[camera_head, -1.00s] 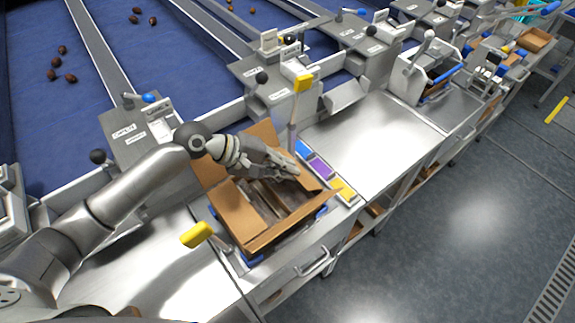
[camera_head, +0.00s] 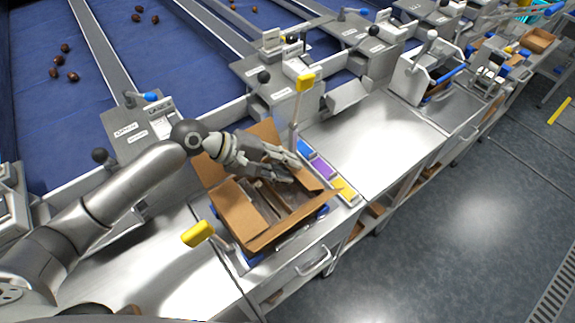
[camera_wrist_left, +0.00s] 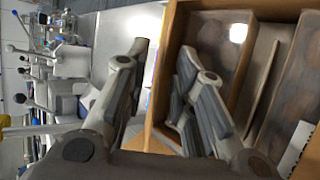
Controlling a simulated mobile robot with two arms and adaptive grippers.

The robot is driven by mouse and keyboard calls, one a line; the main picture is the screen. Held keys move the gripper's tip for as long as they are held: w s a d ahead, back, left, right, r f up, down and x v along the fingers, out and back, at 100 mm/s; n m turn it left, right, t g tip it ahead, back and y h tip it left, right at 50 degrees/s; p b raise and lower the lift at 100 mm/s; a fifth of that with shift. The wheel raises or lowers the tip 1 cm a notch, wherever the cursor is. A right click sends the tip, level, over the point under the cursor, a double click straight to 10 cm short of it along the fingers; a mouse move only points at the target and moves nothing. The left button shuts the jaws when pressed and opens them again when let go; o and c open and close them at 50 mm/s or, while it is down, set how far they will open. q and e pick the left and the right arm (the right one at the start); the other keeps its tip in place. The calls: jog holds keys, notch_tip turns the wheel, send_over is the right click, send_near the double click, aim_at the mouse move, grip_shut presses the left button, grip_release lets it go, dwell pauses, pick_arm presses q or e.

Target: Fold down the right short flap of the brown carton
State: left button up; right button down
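The open brown carton (camera_head: 258,241) stands on the steel bench in the head view. Its left short flap (camera_head: 238,209) lies folded inward over the opening. The right short flap (camera_head: 311,178) shows beside my left gripper (camera_head: 294,166), which partly covers it. The wrist view shows the left gripper (camera_wrist_left: 163,50) with its fingers spread. One finger is outside the carton's edge and the other is over the inside, where a clear-topped pack (camera_wrist_left: 214,40) shows. I cannot tell whether a finger touches the flap. My right gripper is not in view.
Yellow-headed handles stand at the carton's near left (camera_head: 198,233) and far side (camera_head: 305,83). Blue, purple (camera_head: 323,168) and yellow (camera_head: 344,189) blocks lie along its right. Clear steel bench (camera_head: 375,135) extends farther right. Dates (camera_head: 66,48) lie on the blue belt.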

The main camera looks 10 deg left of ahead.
pick_arm(q)
jog(key=v, duration=1.1)
